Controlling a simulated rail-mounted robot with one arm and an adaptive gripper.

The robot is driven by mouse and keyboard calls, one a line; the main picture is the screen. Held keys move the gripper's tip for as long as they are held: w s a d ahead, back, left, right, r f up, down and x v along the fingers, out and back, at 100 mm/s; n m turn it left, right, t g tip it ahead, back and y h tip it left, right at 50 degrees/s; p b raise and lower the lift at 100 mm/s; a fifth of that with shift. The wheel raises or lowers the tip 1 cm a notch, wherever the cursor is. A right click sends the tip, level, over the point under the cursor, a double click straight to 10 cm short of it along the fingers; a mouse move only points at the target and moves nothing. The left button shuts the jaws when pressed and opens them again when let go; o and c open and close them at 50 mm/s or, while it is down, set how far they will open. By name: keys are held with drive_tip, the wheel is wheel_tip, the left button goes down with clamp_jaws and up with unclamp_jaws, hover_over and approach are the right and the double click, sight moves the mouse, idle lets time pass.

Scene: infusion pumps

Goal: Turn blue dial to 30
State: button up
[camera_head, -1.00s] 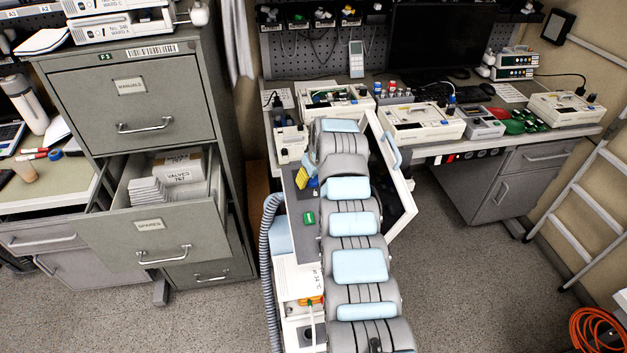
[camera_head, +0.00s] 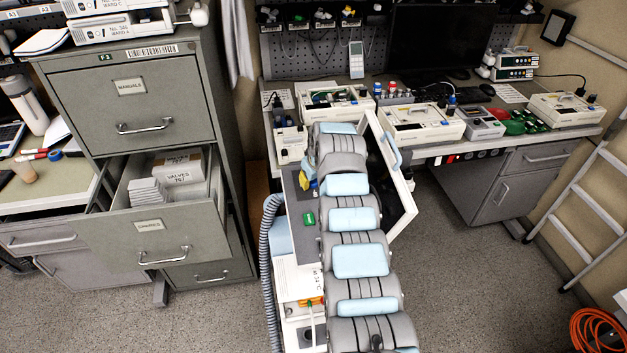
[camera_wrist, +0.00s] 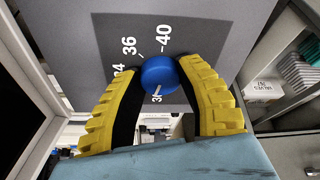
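The blue dial (camera_wrist: 159,74) stands on a grey panel (camera_wrist: 205,35) in the wrist view. White printed numbers surround it: 40 above, 36 at upper left, a partly covered 34 at left, and a partly hidden number starting with 3 below. A short white mark on the dial's lower side points down toward that partly hidden number. My gripper (camera_wrist: 161,70) has yellow ribbed fingers, one on each side of the dial, and their tips appear closed against it. In the head view, my gripper's yellow finger (camera_head: 304,188) shows left of my arm, at the grey panel.
An open filing-cabinet drawer (camera_head: 150,226) with boxes stands left of my arm. A white-framed open door (camera_head: 402,190) is just right of it. A bench (camera_head: 435,151) with several pumps lies behind. Floor on the right is clear up to a ladder (camera_head: 590,190).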

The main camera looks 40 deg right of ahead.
drive_tip(key=shift+f, duration=0.1)
drive_tip(key=shift+f+n+b, duration=0.1)
drive_tip(key=shift+n+b, duration=0.5)
drive_tip(key=shift+n, duration=0.4)
drive_tip(key=shift+d+n+y+b, duration=0.1)
drive_tip(key=shift+n+y+b, duration=0.2)
drive_tip(key=shift+n, duration=0.2)
clamp_jaws()
drive_tip(key=o, duration=1.2)
unclamp_jaws()
drive_tip(key=shift+r, duration=0.3)
